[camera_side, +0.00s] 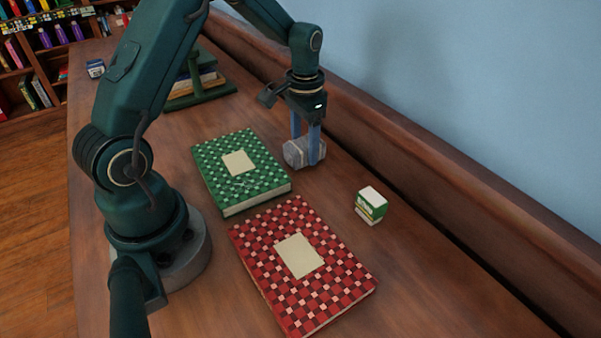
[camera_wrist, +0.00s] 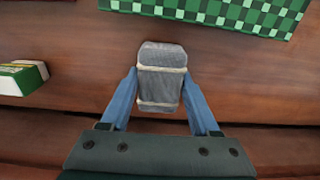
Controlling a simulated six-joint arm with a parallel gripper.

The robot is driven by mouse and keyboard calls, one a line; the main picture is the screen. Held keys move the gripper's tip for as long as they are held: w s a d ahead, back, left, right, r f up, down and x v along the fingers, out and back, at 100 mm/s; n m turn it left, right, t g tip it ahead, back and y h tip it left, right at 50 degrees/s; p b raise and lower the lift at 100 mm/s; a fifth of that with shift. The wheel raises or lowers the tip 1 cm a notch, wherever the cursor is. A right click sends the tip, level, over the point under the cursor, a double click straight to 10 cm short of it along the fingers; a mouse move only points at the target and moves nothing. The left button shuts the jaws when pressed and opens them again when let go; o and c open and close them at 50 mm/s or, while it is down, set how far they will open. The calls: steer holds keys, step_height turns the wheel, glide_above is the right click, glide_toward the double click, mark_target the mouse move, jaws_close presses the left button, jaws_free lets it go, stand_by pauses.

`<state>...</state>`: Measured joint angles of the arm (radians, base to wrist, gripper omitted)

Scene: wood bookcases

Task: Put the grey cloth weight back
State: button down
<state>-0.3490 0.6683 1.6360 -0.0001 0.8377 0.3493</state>
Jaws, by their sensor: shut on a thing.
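The grey cloth weight (camera_side: 293,153) is a small grey block, with pale bands around it in the wrist view (camera_wrist: 161,77). My gripper (camera_side: 307,150) has its blue fingers closed on the weight's two sides; the fingers also show in the wrist view (camera_wrist: 161,92). The weight is at or just above the wooden surface, beyond the green checkered book's right edge. I cannot tell whether it touches the wood. The green book (camera_side: 215,180) and the red checkered book (camera_side: 258,240) lie flat, each with a cream label.
A small green and white box (camera_side: 371,206) stands right of the books, near the raised back ledge (camera_side: 430,170). A dark green stand (camera_side: 205,97) with stacked books is at the far end. A small dark box (camera_side: 96,69) sits at the far left.

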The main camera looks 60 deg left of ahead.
mark_target(305, 142)
steer(key=shift+f, duration=0.15)
steer(key=shift+c, duration=0.6)
jaws_free()
step_height(305, 142, up, 11)
steer(key=s+d+r+t, duration=0.3)
steer(key=s+d+r, duration=0.3)
steer(key=s+d, duration=0.1)
steer(key=s+d+f+t, duration=0.2)
steer(key=s+d, duration=0.2)
steer(key=s, duration=0.4)
steer(key=shift+s+f+t, duration=0.15)
steer(key=shift+s+t, duration=0.1)
steer(key=shift+t, duration=0.05)
steer(key=shift+d, duration=0.1)
